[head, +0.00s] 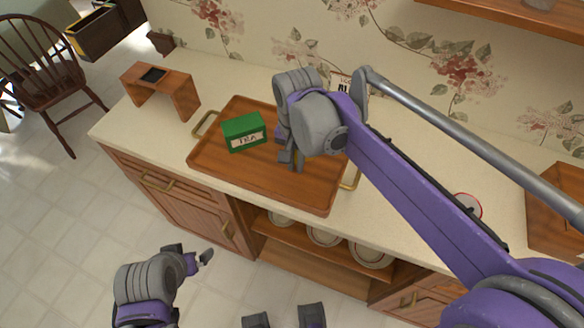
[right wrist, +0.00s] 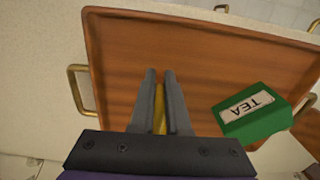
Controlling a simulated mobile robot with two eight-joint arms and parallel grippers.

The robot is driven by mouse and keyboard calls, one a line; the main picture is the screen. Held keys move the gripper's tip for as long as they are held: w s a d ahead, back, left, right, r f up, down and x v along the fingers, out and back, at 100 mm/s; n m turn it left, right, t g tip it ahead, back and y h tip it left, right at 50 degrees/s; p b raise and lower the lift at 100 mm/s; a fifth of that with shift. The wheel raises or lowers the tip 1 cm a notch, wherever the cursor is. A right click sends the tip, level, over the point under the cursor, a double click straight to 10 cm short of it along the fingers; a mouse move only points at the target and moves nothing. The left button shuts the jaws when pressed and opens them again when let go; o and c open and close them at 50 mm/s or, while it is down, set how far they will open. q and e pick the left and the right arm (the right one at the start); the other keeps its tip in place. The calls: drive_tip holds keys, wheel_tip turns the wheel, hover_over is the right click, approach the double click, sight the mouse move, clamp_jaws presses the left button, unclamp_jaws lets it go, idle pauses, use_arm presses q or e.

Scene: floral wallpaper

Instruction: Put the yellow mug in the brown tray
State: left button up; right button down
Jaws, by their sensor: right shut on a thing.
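The brown tray (head: 215,165) lies on the counter, with brass handles at its ends. It fills much of the right wrist view (right wrist: 115,50). My right gripper (head: 292,162) is over the right half of the tray. In the right wrist view its fingers (right wrist: 159,78) are shut on a narrow yellow piece of the yellow mug (right wrist: 159,112). The rest of the mug is hidden behind the gripper, so I cannot tell whether it touches the tray. My left gripper (head: 198,257) is low over the floor, away from the counter; its finger gap is unclear.
A green tea box (head: 243,133) stands in the tray left of my right gripper, also in the right wrist view (right wrist: 258,115). A small wooden stand (head: 165,88) is on the counter left of the tray. Several plates sit on a shelf below the counter.

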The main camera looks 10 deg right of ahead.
sight(295, 182)
drive_tip(key=shift+f, duration=2.1)
drive_tip(key=shift+f, duration=0.1)
drive_tip(key=c, duration=1.4)
unclamp_jaws()
drive_tip(key=shift+f, duration=0.1)
drive_tip(key=o, duration=0.5)
drive_tip(key=shift+r, duration=0.25)
wheel_tip(295, 182, up, 12)
drive_tip(key=shift+f+p, duration=0.1)
drive_tip(key=shift+p, duration=0.3)
